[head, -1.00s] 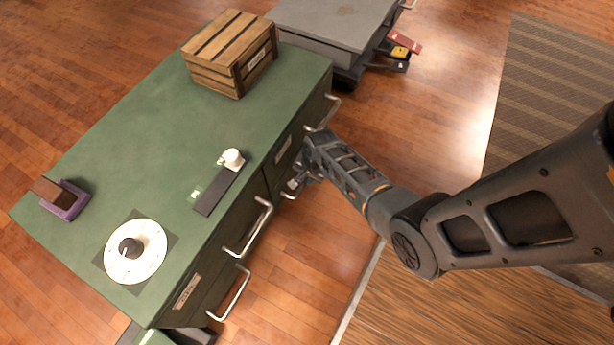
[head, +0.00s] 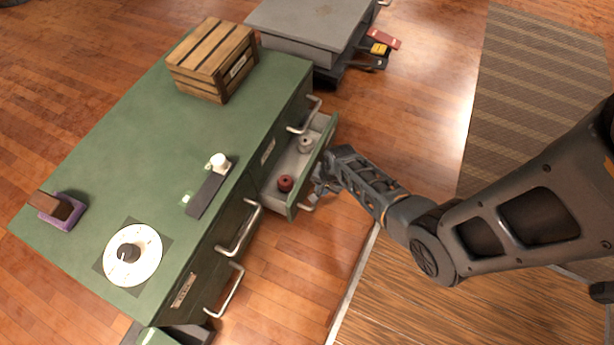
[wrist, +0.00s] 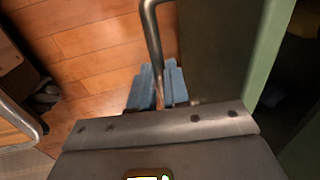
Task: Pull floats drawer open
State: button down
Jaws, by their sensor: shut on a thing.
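A green cabinet (head: 130,150) stands at the left in the head view. One of its drawers (head: 297,165), on the far half below an upper handle, is pulled partly out. Inside it lie a dark red round thing (head: 285,183) and a pale grey round thing (head: 305,144). My gripper (head: 318,190) is at the front of this drawer, mostly hidden behind my arm. In the wrist view, the blue fingers of my gripper (wrist: 158,88) are closed around the metal drawer handle (wrist: 152,35). I cannot read the drawer's label.
On the cabinet top are a wooden crate (head: 212,60), a white dial (head: 132,252), a dark strip with a white knob (head: 209,186) and a purple holder (head: 66,211). A grey cabinet (head: 310,30) stands behind. Wooden floor right of the drawer is open.

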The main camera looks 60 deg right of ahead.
jog(key=s+p, duration=0.2)
jog(key=s, duration=1.5)
jog(key=shift+d+p, duration=0.25)
jog(key=shift+p, duration=0.15)
jog(key=shift+w, duration=0.1)
jog(key=c, duration=1.1)
grip_release()
notch_tip(320, 180, up, 8)
jog(key=s+p, duration=0.1)
jog(key=p, duration=0.3)
jog(key=shift+s+f, duration=0.2)
